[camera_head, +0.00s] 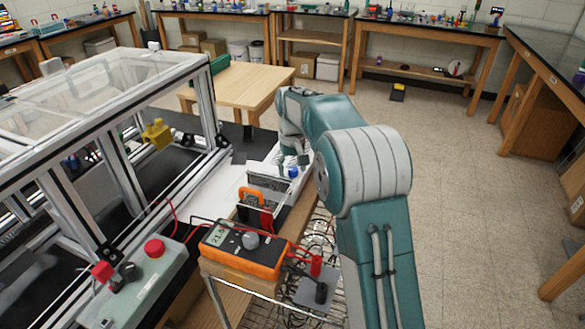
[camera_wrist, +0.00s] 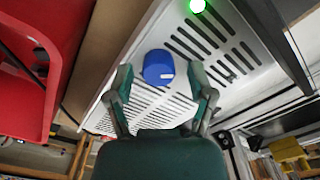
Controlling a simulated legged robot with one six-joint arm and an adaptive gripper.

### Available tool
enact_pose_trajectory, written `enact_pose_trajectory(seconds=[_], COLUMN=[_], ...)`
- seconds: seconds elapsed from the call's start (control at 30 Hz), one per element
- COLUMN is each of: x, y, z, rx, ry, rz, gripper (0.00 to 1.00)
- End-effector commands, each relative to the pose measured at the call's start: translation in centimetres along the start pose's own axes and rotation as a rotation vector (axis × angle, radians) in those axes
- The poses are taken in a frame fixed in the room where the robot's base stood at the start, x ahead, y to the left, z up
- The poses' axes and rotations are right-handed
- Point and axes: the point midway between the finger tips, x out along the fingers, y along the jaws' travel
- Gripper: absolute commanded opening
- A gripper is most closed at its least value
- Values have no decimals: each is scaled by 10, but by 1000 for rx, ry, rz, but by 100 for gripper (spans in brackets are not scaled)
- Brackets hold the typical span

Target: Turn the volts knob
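The blue knob (camera_wrist: 158,67) sits on a white slotted panel (camera_wrist: 185,105) in the wrist view. My gripper (camera_wrist: 160,75) is open, with one finger on each side of the knob. Gaps show between the fingers and the knob, and I cannot tell whether either touches it. No label can be read, so I cannot confirm that this is the volts knob. In the head view, a small blue knob (camera_head: 293,172) shows just below my gripper (camera_head: 294,160), at the right end of a grey vented box (camera_head: 270,183). My arm partly covers that area.
A lit green lamp (camera_wrist: 198,6) is on the panel. An orange multimeter (camera_head: 268,262) with a grey dial stands in front of the box, with red and black leads. A clear-panelled extrusion frame (camera_head: 203,95) is at left. A red emergency button (camera_head: 154,248) is front left. Floor at right is clear.

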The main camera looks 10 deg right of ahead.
Motion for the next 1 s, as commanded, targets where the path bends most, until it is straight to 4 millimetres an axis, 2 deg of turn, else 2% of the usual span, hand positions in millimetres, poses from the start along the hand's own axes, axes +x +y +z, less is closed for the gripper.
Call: enact_pose_trajectory(seconds=[0.37, 0.47, 0.8, 1.0], x=[-6, -19, -89, -114], y=[0, 0, -1, -1], z=[1, 0, -1, -2], rx=[1, 1, 0, 0], ry=[0, 1, 1, -1], rz=[1, 1, 1, 1], gripper=[73, 73, 73, 73])
